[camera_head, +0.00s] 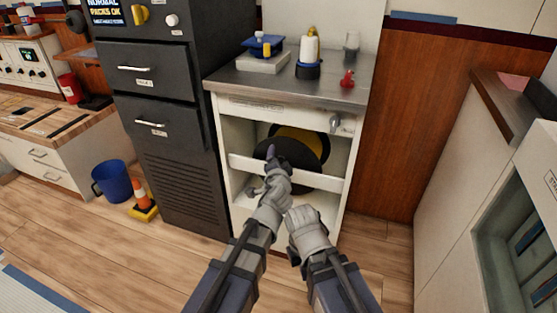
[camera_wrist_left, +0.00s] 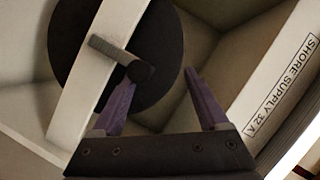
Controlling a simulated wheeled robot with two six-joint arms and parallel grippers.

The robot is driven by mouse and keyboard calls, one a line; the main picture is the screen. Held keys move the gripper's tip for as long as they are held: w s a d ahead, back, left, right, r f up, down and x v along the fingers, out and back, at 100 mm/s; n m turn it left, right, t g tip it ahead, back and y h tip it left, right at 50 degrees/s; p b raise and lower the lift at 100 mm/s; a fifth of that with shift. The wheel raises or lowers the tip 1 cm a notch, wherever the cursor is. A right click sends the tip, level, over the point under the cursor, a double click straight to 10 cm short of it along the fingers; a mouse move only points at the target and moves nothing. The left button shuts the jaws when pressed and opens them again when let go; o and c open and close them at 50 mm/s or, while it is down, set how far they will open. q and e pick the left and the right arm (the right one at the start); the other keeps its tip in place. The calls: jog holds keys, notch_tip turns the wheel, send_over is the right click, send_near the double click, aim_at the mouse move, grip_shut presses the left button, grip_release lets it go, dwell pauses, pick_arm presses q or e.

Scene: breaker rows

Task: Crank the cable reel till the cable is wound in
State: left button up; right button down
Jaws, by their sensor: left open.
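The cable reel is inside the white cabinet; its black disc (camera_head: 300,152) shows in the head view, with a yellow part (camera_head: 292,134) behind it. In the left wrist view the dark disc (camera_wrist_left: 165,40) stands behind a pale bar. A grey crank handle (camera_wrist_left: 115,55) with a dark round end crosses in front of the bar. My left gripper (camera_head: 271,158) is at the cabinet front, before the reel. In the left wrist view its purple jaws (camera_wrist_left: 160,80) are apart; the handle's end overlaps the left fingertip. Contact cannot be told. My right gripper (camera_head: 304,222) is lower right, fingers hidden.
A white crossbar (camera_head: 305,176) spans the cabinet front below the reel's middle. A metal worktop (camera_head: 285,83) above carries several small items. A dark cabinet (camera_head: 178,170) stands directly left.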

pick_arm(q)
notch_tip(320, 180, up, 8)
jog(key=p, duration=0.6)
jog(key=shift+f, duration=0.2)
